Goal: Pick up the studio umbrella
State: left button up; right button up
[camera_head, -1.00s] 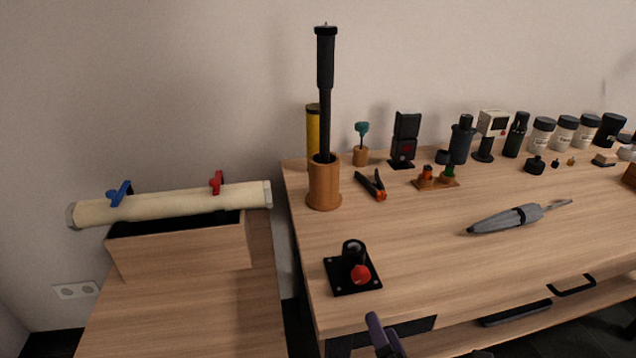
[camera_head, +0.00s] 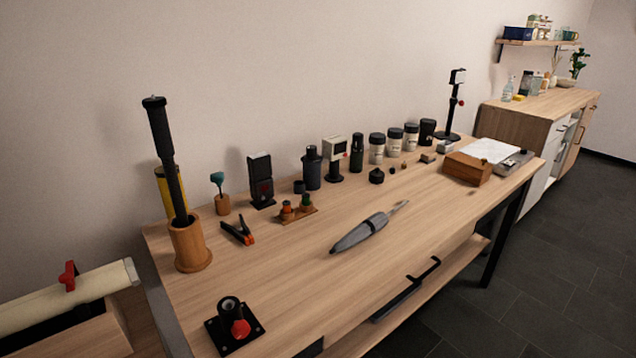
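The grey folded studio umbrella (camera_head: 358,234) lies closed on the wooden table (camera_head: 290,262), near the middle of its front half. A dark band goes round it, its thin pale shaft points to the back right, and its tapered dark tip points to the front left. Nothing lies on it or touches it from the side. Neither of my grippers shows in the head view.
A wooden holder (camera_head: 188,245) with a tall black pole stands at the table's left end. An orange-tipped clamp (camera_head: 238,233) and a black-based clamp mount (camera_head: 235,328) lie left of the umbrella. Bottles and jars line the back. The tabletop around the umbrella is clear.

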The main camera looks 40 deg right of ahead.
aim_at(376, 221)
jog(key=z, duration=1.75)
jog(key=i+l+u, duration=0.35)
jog(key=l, duration=0.2)
jog(key=i+l+u, duration=0.2)
jog(key=l+u, duration=0.15)
jog(key=l, duration=0.3)
jog(key=i+l+u, duration=0.2)
jog(key=l, duration=0.15)
jog(key=k, duration=0.1)
